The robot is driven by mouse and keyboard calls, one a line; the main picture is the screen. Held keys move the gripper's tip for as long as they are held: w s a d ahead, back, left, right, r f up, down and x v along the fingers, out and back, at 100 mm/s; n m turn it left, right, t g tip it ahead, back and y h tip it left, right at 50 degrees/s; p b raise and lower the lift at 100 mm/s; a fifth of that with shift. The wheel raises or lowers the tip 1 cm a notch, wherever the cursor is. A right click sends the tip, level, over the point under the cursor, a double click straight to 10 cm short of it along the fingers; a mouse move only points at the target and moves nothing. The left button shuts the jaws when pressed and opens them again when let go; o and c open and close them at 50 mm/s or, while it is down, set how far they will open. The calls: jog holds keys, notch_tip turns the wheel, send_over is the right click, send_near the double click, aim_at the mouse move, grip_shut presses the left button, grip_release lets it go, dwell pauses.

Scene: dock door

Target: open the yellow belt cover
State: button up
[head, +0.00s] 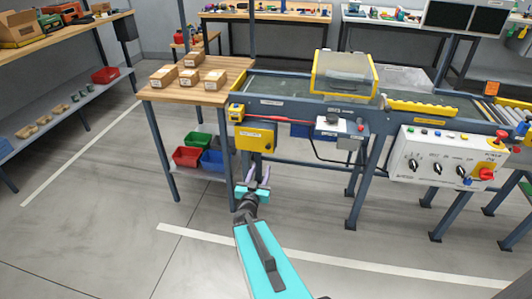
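The yellow belt cover (345,86) is a box-like hood with a yellow frame and a greyish see-through panel. It sits over the conveyor belt (277,86), right of the picture's middle at the top, and looks lowered onto the belt. I cannot make out a handle on it. My gripper (258,175) is in front of the conveyor, low and to the left of the cover, well apart from it. Its two fingers are spread, with nothing visible between them.
A wooden table (197,93) with several cardboard boxes (190,77) adjoins the conveyor's left end. A control panel (448,158) with knobs hangs at the front right. A yellow box (256,136) and a small grey box (340,125) are mounted along the front. The floor (330,220) in front is clear.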

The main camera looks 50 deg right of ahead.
jog(key=shift+w+d+f+b, duration=0.15)
jog(key=shift+d+b, duration=0.05)
jog(key=shift+b, duration=0.3)
jog(key=b, duration=0.8)
send_near(268, 148)
jog(key=shift+b+x, duration=0.4)
jog(key=shift+x, duration=3.6)
